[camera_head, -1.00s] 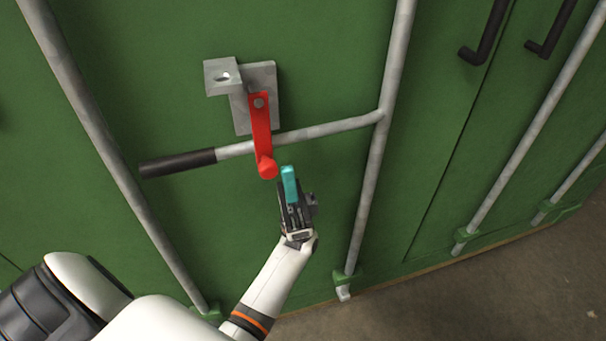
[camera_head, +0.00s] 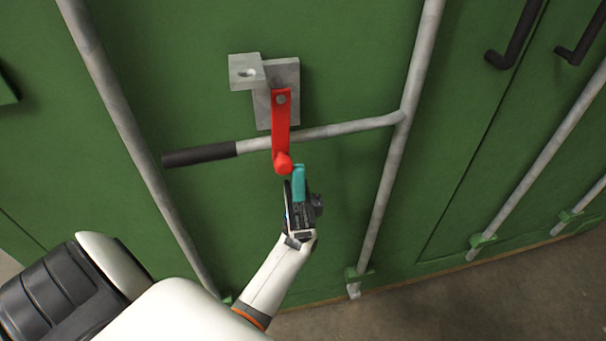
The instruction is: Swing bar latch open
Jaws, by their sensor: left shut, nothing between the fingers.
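The red bar latch (camera_head: 281,124) hangs down from a pivot on a grey metal bracket (camera_head: 262,112) on the green door. It crosses in front of a grey handle bar (camera_head: 340,130) with a black grip (camera_head: 200,156) at its left end. The latch ends in a round red knob (camera_head: 284,164). My left gripper (camera_head: 299,172) has teal fingertips and is shut and empty. Its tips are just below and right of the knob, very close to it; I cannot tell if they touch. My right gripper is not in view.
The handle bar joins a vertical grey rod (camera_head: 394,150) on the right. Another vertical rod (camera_head: 125,120) stands on the left. Black door handles (camera_head: 515,35) are at the upper right. The brown floor (camera_head: 520,300) shows at the lower right.

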